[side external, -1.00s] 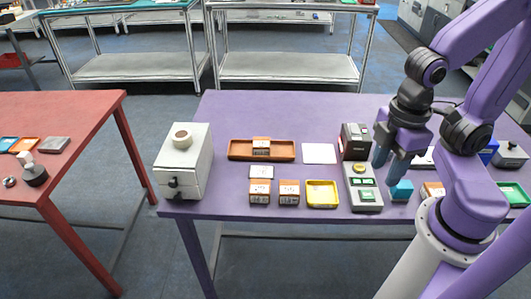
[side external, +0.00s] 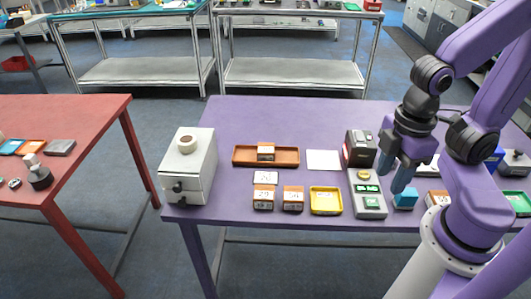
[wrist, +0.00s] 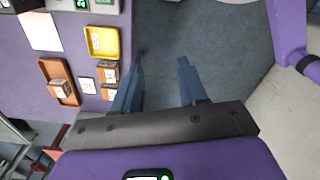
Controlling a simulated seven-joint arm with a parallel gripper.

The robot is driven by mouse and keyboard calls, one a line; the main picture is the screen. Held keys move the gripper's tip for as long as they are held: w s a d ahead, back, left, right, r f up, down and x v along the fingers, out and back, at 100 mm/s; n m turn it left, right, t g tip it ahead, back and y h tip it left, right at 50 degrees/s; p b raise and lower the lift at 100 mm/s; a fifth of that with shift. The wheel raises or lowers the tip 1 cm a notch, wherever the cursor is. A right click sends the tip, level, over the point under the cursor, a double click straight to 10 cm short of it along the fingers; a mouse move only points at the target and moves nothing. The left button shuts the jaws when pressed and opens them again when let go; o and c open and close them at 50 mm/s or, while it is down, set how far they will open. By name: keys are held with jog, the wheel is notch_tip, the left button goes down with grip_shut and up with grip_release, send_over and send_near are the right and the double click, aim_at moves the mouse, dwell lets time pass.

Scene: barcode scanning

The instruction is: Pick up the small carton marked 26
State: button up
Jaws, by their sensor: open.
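Small brown cartons with white labels stand on the purple table: a left one (side external: 263,198) and a right one (side external: 293,199) at the front, and one (side external: 266,152) in the orange tray (side external: 290,157). Their numbers are too small to read, so I cannot tell which is marked 26. In the wrist view the front cartons (wrist: 109,75) and the tray carton (wrist: 57,88) lie to the left of my fingers. My gripper (side external: 393,174) is open and empty, well right of these cartons, near the teal block (side external: 405,198). It also shows in the wrist view (wrist: 160,62).
A scanner-like device (side external: 367,190) with green panels and a dark box (side external: 359,149) stand left of my gripper. A yellow tray (side external: 326,201), white sheet (side external: 323,160) and white cabinet (side external: 188,166) lie farther left. The back left of the table is clear.

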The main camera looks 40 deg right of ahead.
jog(key=o, duration=0.9)
jog(key=shift+c, duration=0.2)
jog(key=w+a+f+n+t+h, duration=0.1)
jog(key=w+f+n+t+h, duration=0.2)
jog(key=w, duration=0.6)
jog(key=w+a+f+n+t+h, duration=0.1)
jog(key=w+f+n+h, duration=0.3)
jog(key=w, duration=0.5)
jog(key=n+t+h, duration=0.3)
jog(key=n+t, duration=0.2)
jog(key=n, duration=0.3)
send_near(266, 150)
jog(key=x, duration=0.5)
jog(key=shift+w, duration=0.15)
jog(key=shift+t, duration=0.3)
jog(key=shift+x, duration=2.7)
